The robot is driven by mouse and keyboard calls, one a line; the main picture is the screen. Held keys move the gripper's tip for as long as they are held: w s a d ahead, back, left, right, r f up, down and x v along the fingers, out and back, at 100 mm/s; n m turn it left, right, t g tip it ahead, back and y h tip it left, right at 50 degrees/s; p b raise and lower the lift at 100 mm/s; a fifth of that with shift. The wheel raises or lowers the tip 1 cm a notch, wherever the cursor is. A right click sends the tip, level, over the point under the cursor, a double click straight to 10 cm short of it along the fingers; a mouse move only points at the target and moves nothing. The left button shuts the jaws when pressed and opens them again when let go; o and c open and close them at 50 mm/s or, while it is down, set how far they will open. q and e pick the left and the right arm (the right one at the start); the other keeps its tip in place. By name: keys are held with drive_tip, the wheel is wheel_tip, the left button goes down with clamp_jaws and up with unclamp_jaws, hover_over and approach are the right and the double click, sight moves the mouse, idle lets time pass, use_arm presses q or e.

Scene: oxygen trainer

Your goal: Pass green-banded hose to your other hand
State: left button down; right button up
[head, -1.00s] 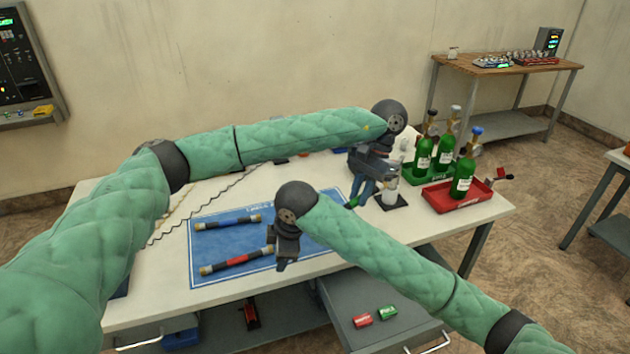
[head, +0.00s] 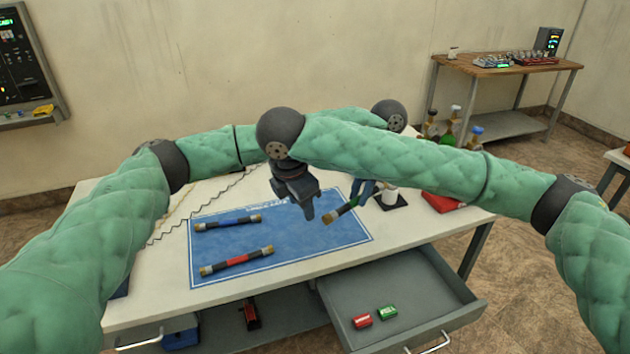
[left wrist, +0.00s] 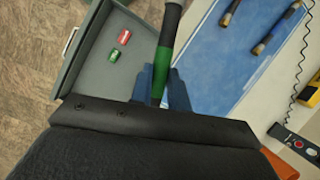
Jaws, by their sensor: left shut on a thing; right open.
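The green-banded hose (head: 341,212) is held above the right part of the blue mat (head: 300,243). My left gripper (head: 361,192) is shut on it, and its blue fingers show beside the hose. In the left wrist view the green band (left wrist: 162,66) sits between the fingers (left wrist: 161,84), and the black hose runs up out of the picture. My right gripper (head: 315,208) is open and empty, just left of the hose's free end and apart from it. My right forearm hides most of the left gripper's body.
A blue-banded hose (head: 228,222) and a red-banded hose (head: 237,262) lie on the mat. An open drawer (head: 410,300) holds a red and a green piece.

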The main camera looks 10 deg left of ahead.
drive_tip(key=n+h, duration=0.1)
approach(330, 214)
drive_tip(key=s+a+r, duration=0.1)
drive_tip(key=s+a, duration=0.1)
drive_tip(key=d+r, duration=0.1)
drive_tip(key=shift+t+h, duration=0.4)
drive_tip(key=x, duration=1.1)
drive_tip(key=shift+w+f, duration=0.25)
drive_tip(key=shift+f, duration=0.1)
clamp_jaws()
use_arm(q)
drive_tip(key=c, duration=1.3)
unclamp_jaws()
drive_tip(key=shift+o, duration=0.2)
